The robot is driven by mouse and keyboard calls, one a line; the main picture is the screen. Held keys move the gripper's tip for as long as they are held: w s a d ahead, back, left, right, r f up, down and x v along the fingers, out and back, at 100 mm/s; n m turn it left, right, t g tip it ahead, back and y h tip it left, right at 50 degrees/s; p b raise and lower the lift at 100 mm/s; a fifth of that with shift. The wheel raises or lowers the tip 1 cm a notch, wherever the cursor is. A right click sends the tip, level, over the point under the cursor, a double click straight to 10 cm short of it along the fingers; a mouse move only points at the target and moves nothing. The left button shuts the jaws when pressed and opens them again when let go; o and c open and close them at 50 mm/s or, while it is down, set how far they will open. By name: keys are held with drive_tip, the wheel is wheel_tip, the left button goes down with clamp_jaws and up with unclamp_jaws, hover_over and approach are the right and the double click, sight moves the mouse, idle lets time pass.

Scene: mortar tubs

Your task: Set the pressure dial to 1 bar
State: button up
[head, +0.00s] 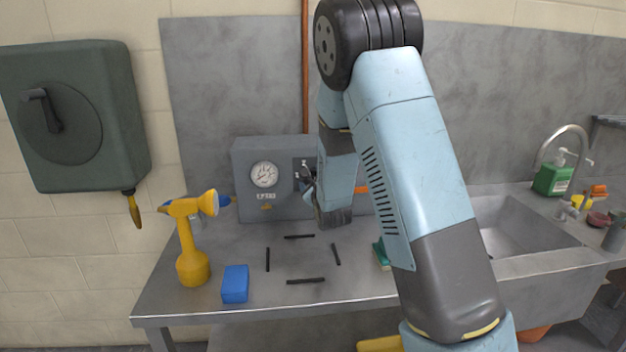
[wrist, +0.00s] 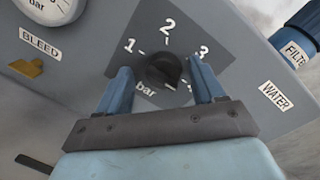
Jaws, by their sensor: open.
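The pressure dial is a black round knob (wrist: 163,72) on a dark plate marked 1, 2, 3 and "bar" in the wrist view. A raised ridge crosses the knob; I cannot tell which number it points to. A white mark at its lower right is partly hidden. My gripper (wrist: 160,66) is open, with one blue finger on each side of the knob; I cannot tell whether they touch it. In the head view the dark dial plate (head: 301,163) shows on the grey panel, with the knob mostly hidden by my gripper (head: 309,184).
The grey panel (head: 240,180) carries a white round gauge (head: 264,174) and a yellow bleed tab (wrist: 27,67). A blue fitting labelled FILTER (wrist: 300,32) sticks out at right. The bench (head: 220,312) holds a yellow drill-like tool (head: 190,245), a blue block (head: 235,284) and several black bars.

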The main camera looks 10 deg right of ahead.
drive_tip(key=shift+d, duration=0.1)
drive_tip(key=c, duration=0.9)
drive_tip(key=shift+d, duration=0.15)
drive_tip(key=shift+c, duration=0.7)
